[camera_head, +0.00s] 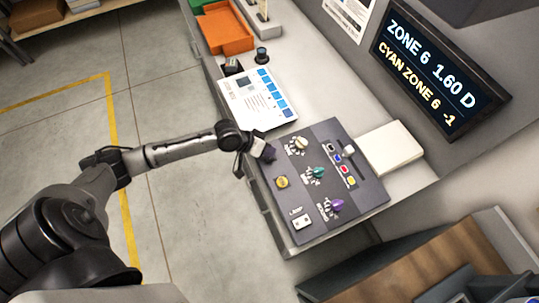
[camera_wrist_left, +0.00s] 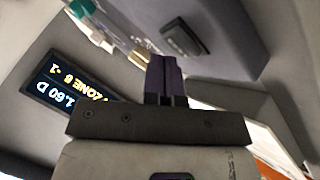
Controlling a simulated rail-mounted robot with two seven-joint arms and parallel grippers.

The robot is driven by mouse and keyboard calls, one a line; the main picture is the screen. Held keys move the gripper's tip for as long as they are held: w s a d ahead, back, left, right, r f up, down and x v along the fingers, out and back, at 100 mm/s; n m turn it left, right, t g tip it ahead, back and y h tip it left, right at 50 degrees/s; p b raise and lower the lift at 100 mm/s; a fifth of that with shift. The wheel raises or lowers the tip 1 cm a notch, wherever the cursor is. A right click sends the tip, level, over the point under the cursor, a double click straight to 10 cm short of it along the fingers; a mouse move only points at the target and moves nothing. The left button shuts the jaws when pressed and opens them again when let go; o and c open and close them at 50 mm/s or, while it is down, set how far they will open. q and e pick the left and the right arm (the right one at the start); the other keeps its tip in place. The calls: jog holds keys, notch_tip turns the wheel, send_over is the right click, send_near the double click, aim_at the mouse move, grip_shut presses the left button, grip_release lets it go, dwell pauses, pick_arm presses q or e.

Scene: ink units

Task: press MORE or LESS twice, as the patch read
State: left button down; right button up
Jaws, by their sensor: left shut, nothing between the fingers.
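The dark control panel (camera_head: 322,150) lies on the bench with a cream knob (camera_head: 300,144), a teal knob (camera_head: 318,172), a purple knob (camera_head: 336,205) and a round yellow button (camera_head: 282,182). A strip of small coloured buttons (camera_head: 342,166) sits on its right side. I cannot read MORE or LESS labels. The display (camera_head: 440,68) reads "ZONE 6 1.60 D" and "CYAN ZONE 6 -1"; it shows upside down in the left wrist view (camera_wrist_left: 68,88). My left gripper (camera_head: 266,152) is shut and empty at the panel's upper-left edge; its fingers show in the wrist view (camera_wrist_left: 165,72). My right gripper is out of view.
A printed sheet (camera_head: 257,97) with blue patches lies above the panel. An orange tray (camera_head: 228,32) and a small dark-topped jar (camera_head: 262,55) stand farther back. A pale block (camera_head: 392,147) lies right of the panel.

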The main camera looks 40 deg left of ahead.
pick_arm(q)
jog(key=shift+f, duration=0.5)
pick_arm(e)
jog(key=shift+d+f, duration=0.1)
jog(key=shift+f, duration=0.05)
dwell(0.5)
pick_arm(q)
jog(key=shift+r, duration=0.1)
dwell(0.3)
jog(key=shift+r, duration=0.1)
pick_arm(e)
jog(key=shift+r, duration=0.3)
pick_arm(q)
jog(key=shift+r+p, duration=0.7)
jog(key=shift+p, duration=0.25)
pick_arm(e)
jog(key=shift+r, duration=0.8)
pick_arm(q)
notch_tip(320, 180, up, 5)
jog(key=p, duration=0.5)
jog(key=shift+r, duration=0.1)
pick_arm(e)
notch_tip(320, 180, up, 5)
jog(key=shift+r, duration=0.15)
